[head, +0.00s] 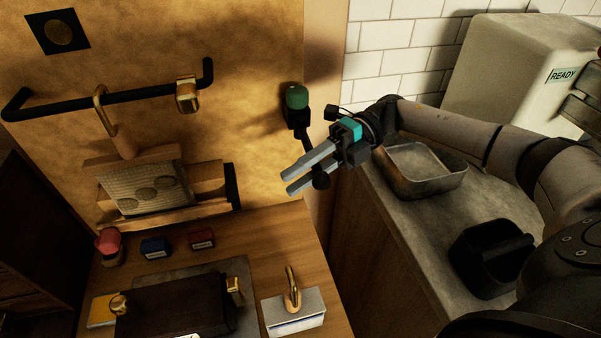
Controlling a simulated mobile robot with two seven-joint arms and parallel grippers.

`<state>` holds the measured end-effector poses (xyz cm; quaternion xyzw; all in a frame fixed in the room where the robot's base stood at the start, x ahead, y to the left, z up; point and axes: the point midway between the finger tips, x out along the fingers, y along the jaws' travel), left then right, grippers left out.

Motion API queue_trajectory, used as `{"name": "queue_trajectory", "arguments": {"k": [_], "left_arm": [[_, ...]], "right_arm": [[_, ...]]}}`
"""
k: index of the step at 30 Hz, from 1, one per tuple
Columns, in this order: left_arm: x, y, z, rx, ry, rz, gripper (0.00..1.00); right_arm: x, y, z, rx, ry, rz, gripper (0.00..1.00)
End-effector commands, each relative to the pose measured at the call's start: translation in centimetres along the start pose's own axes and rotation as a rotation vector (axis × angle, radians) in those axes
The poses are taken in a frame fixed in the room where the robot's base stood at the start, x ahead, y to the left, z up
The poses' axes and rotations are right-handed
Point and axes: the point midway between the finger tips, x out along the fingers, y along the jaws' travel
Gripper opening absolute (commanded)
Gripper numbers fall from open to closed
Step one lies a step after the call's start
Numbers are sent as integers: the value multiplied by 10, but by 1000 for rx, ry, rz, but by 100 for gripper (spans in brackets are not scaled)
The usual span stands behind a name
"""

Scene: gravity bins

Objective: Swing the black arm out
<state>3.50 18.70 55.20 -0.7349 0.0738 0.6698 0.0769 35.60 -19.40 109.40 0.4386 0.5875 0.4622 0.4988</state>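A short black arm (304,137) hangs from a black wall mount with a green knob (297,96), near the right edge of the tan panel. Its lower end is a round black knob (321,181). My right gripper (288,186) comes in from the right, its two grey fingers apart with a gap between them. The fingers cross in front of part of the black arm, and the black knob shows beside the lower finger. I cannot tell whether the arm lies between the fingers or behind them, or whether they touch. My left gripper is not in view.
A long black rail (142,96) with brass fittings is on the panel at left. Below are a wooden shelf, small coloured blocks, a dark box (175,307) and a brass-hooked block (293,310). A metal tray (428,184) and black bin (488,258) stand on the right counter.

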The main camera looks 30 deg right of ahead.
Motion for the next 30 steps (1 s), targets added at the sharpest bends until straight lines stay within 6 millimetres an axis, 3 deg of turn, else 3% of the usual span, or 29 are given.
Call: {"name": "queue_trajectory", "arguments": {"k": [5, 21, 30], "left_arm": [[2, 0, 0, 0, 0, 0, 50], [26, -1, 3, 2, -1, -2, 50], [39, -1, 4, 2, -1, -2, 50]], "right_arm": [[-8, 0, 1, 0, -3, -1, 32], [-100, -1, 1, -2, -5, 0, 32], [-131, -1, 1, -2, 3, 0, 32]]}}
